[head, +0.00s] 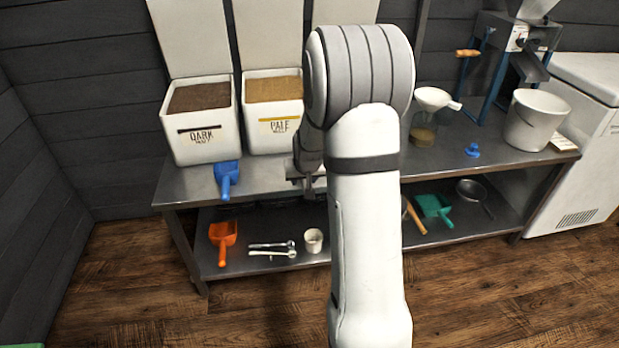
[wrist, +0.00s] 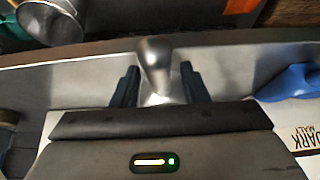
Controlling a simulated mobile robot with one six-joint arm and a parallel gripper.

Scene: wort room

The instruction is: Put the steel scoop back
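The steel scoop shows in the wrist view as a shiny rounded grey metal handle (wrist: 154,62) between my two dark fingers. My gripper (wrist: 158,75) looks open around it; a narrow gap shows between the handle and the right finger. The rest of the scoop is hidden behind my gripper body. In the head view my gripper (head: 306,186) is low over the front of the steel table (head: 262,172), just in front of the PALE malt bin (head: 276,132). My arm hides much of the table there.
The DARK malt bin (head: 205,140) and a blue scoop (head: 227,178) stand left of my gripper. The lower shelf holds an orange scoop (head: 222,238), spoons (head: 272,249), a cup (head: 313,240) and a green scoop (head: 435,207). A funnel (head: 434,98), white bucket (head: 535,120) and mill (head: 515,45) are right.

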